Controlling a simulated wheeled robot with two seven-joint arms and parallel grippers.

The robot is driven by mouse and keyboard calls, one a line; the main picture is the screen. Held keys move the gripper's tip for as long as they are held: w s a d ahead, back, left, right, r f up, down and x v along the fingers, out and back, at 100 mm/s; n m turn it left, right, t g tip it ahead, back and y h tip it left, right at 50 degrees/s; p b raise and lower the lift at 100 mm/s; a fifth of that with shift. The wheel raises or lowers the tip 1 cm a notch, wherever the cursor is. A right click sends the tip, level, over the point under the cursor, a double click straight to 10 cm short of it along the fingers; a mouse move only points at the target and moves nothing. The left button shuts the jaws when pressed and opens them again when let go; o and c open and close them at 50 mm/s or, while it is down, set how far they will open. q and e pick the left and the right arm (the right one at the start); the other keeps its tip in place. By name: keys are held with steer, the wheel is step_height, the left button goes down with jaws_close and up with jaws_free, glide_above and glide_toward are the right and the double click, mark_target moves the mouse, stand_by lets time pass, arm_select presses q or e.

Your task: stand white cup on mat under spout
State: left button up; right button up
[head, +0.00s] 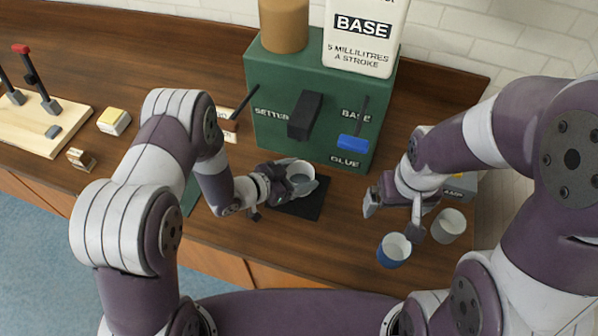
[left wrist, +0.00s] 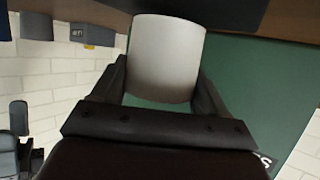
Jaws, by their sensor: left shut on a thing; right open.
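The white cup (head: 300,170) is between the fingers of my left gripper (head: 291,183), which is shut on it. It also fills the upper middle of the left wrist view (left wrist: 166,60). The cup looks upright, over the far part of the dark mat (head: 309,207). I cannot tell whether its base touches the mat. The black spout (head: 305,116) juts from the green dispenser (head: 278,76), above and behind the cup in the head view. My right gripper (head: 394,208) is open and empty, to the right of the mat.
A blue cup (head: 394,251) and a grey-white cup (head: 448,226) stand at the right, near my right gripper. A blue-handled lever (head: 353,142) sticks out of the dispenser. A wooden board (head: 38,122) with posts and small blocks lie at the left.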

arm_select(q)
steer(key=shift+w+d+f, duration=0.1)
steer(key=shift+d+f, duration=0.05)
steer(key=shift+f, duration=0.1)
steer(key=shift+s+a, duration=0.25)
steer(key=shift+a, duration=0.1)
stand_by(0.5)
steer(key=shift+w+d+f, duration=0.1)
steer(key=shift+f, duration=0.15)
stand_by(0.4)
steer(key=o, duration=1.2)
steer(key=shift+c, duration=0.2)
steer(key=b+v, duration=0.2)
steer(key=v, duration=1)
steer(key=shift+s+a, duration=0.2)
steer(key=shift+s, duration=0.05)
steer(key=shift+r, duration=0.1)
